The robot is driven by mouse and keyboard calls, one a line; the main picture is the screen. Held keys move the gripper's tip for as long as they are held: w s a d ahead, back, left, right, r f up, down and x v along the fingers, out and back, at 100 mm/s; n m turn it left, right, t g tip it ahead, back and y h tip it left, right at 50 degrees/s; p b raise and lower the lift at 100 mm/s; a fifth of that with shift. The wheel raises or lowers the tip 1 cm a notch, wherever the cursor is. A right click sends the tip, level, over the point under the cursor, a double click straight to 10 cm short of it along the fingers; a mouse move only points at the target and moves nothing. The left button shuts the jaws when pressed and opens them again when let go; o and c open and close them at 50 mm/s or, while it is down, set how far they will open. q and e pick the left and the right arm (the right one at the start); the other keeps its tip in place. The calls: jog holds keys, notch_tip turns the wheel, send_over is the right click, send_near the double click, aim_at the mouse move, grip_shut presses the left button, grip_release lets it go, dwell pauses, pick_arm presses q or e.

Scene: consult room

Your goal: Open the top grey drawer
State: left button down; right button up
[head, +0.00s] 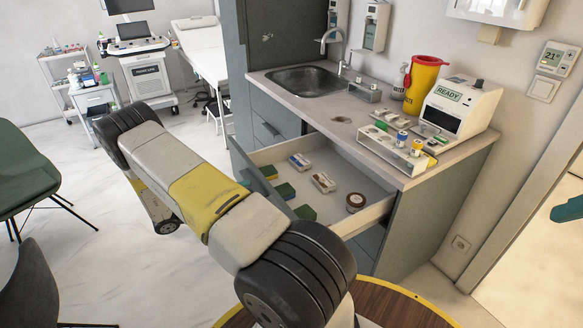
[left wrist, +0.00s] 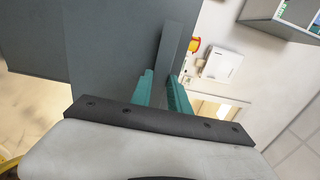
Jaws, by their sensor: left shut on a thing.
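The top grey drawer (head: 262,180) stands pulled out under the counter, with its inside and contents in view. My left arm crosses in front of it and hides part of its front. My left gripper shows only as a bit of teal at the drawer front (head: 244,183). In the left wrist view, the teal fingers of the left gripper (left wrist: 161,77) are shut on a narrow grey bar (left wrist: 177,45) at the grey front; handle or panel edge, I cannot tell. A teal piece at the head view's right edge looks like part of my right gripper (head: 568,209); its jaws cannot be made out.
The drawer holds small boxes, green-and-yellow pieces and a brown roll (head: 355,202). The counter (head: 325,108) carries a sink (head: 303,80), a vial rack (head: 397,150), a white device (head: 458,108) and a yellow-red bin (head: 424,82). A round wooden table (head: 400,305) stands close in front.

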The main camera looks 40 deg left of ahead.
pick_arm(q)
jog(key=shift+f+v, duration=0.2)
jog(key=shift+v, duration=0.95)
jog(key=shift+f+v, duration=0.15)
jog(key=shift+v, duration=0.95)
jog(key=shift+d, duration=0.15)
jog(key=c, duration=1.3)
grip_release()
jog(key=shift+r, duration=0.15)
jog(key=v, duration=0.8)
jog(key=shift+w, duration=0.1)
